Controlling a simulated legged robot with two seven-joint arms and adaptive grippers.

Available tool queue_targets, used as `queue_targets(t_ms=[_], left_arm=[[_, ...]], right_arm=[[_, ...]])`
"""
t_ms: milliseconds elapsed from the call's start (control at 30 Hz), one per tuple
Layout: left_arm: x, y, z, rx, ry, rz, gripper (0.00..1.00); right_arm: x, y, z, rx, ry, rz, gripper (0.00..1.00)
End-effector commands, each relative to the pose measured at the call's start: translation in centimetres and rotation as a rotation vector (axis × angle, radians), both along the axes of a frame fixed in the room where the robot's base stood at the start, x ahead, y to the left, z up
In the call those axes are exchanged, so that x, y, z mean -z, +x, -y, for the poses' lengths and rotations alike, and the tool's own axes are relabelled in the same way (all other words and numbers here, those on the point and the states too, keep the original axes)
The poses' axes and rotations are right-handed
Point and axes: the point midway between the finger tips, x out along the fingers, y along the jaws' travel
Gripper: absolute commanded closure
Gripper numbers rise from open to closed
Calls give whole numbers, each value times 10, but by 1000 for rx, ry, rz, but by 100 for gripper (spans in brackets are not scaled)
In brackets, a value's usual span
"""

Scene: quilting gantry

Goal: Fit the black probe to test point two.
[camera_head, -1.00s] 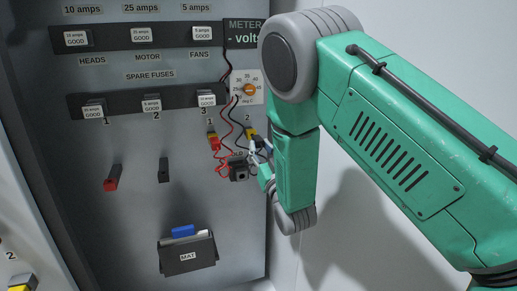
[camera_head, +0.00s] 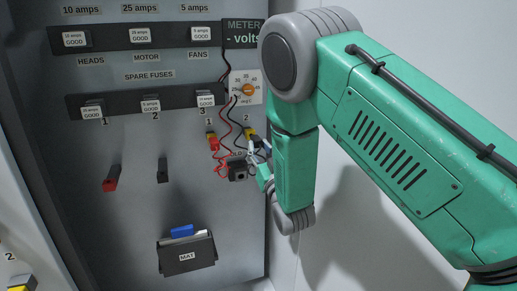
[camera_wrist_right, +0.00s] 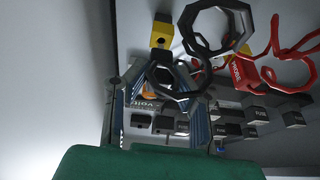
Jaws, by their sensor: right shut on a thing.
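My right gripper (camera_head: 259,153) is at the yellow test point two (camera_head: 250,134), on the right side of the grey panel. It is shut on the black probe, which is small and mostly hidden by the fingers in the head view. In the right wrist view the fingers (camera_wrist_right: 158,76) stand below the yellow block (camera_wrist_right: 160,34) of test point two, and a looped black cable (camera_wrist_right: 218,8) crosses in front of them. I cannot tell whether the probe touches the test point. The red probe (camera_head: 214,144) is at test point one, and its label shows in the wrist view (camera_wrist_right: 243,73). My left gripper is out of view.
The dial (camera_head: 248,89) and fuse rows (camera_head: 148,104) are above. Red (camera_head: 111,179) and black (camera_head: 163,170) handles and a mat holder (camera_head: 187,256) are at the lower left.

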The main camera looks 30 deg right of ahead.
Motion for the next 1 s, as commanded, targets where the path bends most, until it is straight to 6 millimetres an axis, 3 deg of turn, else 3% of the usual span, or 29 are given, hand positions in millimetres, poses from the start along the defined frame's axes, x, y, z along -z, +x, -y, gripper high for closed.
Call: queue_targets(t_ms=[1000], left_arm=[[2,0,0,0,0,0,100]], right_arm=[[0,17,4,0,1,2,100]])
